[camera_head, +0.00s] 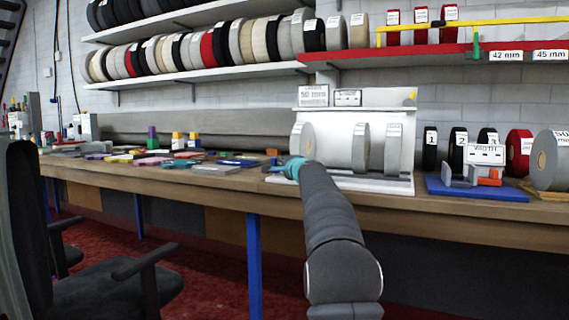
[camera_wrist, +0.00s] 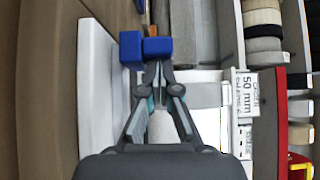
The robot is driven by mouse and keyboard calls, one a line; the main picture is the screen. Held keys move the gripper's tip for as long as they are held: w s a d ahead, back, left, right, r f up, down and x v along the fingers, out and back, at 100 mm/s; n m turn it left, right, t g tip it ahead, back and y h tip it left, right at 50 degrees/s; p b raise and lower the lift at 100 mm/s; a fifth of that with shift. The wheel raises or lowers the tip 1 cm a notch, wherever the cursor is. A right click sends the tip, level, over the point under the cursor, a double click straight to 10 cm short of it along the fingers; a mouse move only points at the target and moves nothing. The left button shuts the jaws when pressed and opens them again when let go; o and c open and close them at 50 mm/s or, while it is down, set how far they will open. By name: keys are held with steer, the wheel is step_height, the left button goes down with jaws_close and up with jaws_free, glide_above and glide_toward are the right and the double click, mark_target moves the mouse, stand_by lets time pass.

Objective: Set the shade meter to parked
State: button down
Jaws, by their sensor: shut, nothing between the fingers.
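I cannot pick out the shade meter for sure; no readable label names it. My gripper (camera_head: 284,168) is at the left front end of the white roll stand (camera_head: 385,112). In the wrist view, my gripper (camera_wrist: 157,68) is shut and empty. Its tips are right by a blue block (camera_wrist: 158,46); I cannot tell whether they touch. A second blue block (camera_wrist: 131,48) sits beside it, and a small orange piece (camera_wrist: 154,30) shows beyond. In the head view, a small orange piece (camera_head: 272,152) is just behind my gripper.
White and grey rolls stand in the roll stand. Coloured samples (camera_head: 165,158) lie on the bench to the left. A blue board (camera_head: 478,190) with a bracket and orange part is at right, near a large grey roll (camera_head: 550,160). A chair (camera_head: 105,270) stands in front.

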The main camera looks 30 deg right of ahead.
steer(key=shift+w+a, duration=0.1)
steer(key=shift+a, duration=0.2)
